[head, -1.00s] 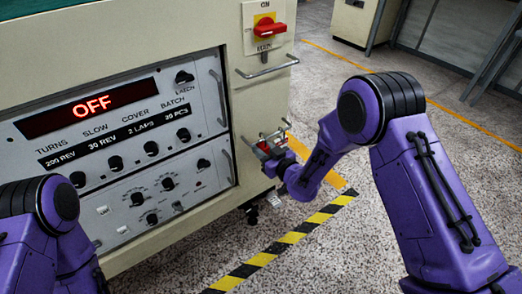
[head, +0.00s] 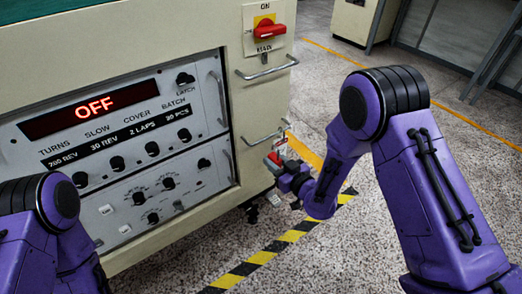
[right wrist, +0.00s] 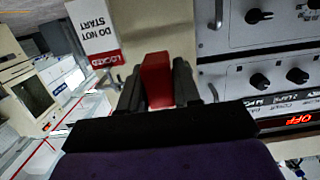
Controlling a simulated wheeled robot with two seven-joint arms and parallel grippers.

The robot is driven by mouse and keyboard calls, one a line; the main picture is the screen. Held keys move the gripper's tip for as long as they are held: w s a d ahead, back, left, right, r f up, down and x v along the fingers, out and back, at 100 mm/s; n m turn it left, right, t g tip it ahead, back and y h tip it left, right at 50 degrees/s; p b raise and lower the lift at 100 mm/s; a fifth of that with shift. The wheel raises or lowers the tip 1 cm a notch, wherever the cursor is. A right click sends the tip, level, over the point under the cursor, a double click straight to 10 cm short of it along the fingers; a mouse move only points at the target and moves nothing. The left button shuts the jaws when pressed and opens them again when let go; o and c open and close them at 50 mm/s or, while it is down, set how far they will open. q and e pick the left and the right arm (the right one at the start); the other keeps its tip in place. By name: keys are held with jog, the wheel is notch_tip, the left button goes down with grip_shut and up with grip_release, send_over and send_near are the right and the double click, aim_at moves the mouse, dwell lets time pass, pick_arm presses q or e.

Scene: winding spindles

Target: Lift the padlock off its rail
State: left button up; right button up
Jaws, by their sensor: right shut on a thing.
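The red padlock (head: 274,158) is at the lower right of the machine front, just below the lower metal rail (head: 262,139). My right gripper (head: 280,164) is shut on it. In the right wrist view the padlock's red body (right wrist: 157,80) sits between the two dark fingers of the gripper (right wrist: 158,88). Its shackle shows as a small grey shape near the rail's right end; I cannot tell whether it still touches the rail. A white and red tag reading LOCKED, DO NOT START (right wrist: 94,35) shows beside the padlock. My left gripper is out of view.
The machine's control panel (head: 115,150) reads OFF on its display. A red rotary switch (head: 269,29) and an upper rail (head: 267,71) are above the padlock. Yellow-black floor tape (head: 265,257) runs below. Open speckled floor lies right of the machine.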

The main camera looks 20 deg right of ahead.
jog(key=r+p+v, duration=0.1)
jog(key=v, duration=0.7)
jog(key=shift+r+p, duration=0.3)
jog(key=shift+r, duration=0.1)
